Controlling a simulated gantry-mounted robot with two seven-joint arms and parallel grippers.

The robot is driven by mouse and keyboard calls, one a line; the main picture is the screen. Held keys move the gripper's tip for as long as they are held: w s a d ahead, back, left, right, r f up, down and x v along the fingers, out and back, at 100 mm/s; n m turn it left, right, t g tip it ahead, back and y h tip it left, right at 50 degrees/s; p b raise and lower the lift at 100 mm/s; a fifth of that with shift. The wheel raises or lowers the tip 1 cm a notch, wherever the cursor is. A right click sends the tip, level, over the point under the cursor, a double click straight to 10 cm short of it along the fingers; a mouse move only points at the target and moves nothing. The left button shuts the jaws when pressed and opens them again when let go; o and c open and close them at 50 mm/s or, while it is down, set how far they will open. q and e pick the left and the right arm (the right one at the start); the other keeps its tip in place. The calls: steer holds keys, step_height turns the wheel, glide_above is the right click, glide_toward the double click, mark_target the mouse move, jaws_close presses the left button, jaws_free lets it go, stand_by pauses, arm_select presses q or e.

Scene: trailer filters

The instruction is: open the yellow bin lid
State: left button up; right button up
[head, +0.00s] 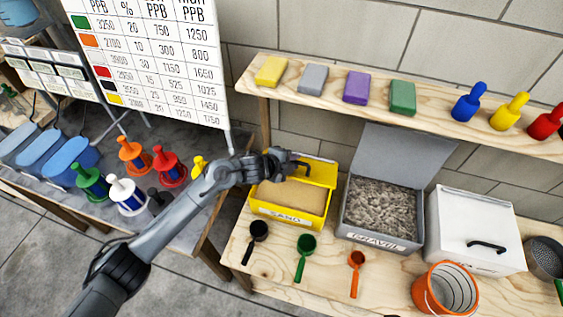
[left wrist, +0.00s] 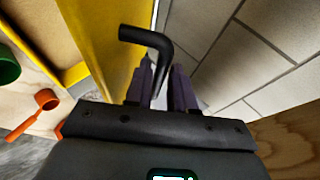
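The yellow bin (head: 287,216), marked SAND, stands on the wooden bench with tan sand showing inside. Its yellow lid (head: 318,171) is raised at the back, partly hidden by my arm; it is also a steep yellow panel in the left wrist view (left wrist: 106,42). My left gripper (head: 288,166) is at the lid's black handle (head: 299,161). In the left wrist view, the bent handle (left wrist: 150,40) runs down between the two dark fingers (left wrist: 160,88), which look closed on it. My right gripper is out of view.
A grey gravel bin (head: 382,212) with its lid up stands to the right, beside a closed white bin (head: 475,232). Scoops and an orange bucket (head: 445,290) lie in front. A shelf (head: 430,115) with blocks runs above. Coloured funnel-like items stand left.

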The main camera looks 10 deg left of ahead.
arm_select(q)
steer(key=v, duration=1)
steer(key=shift+p, duration=0.45)
steer(key=shift+c, duration=0.4)
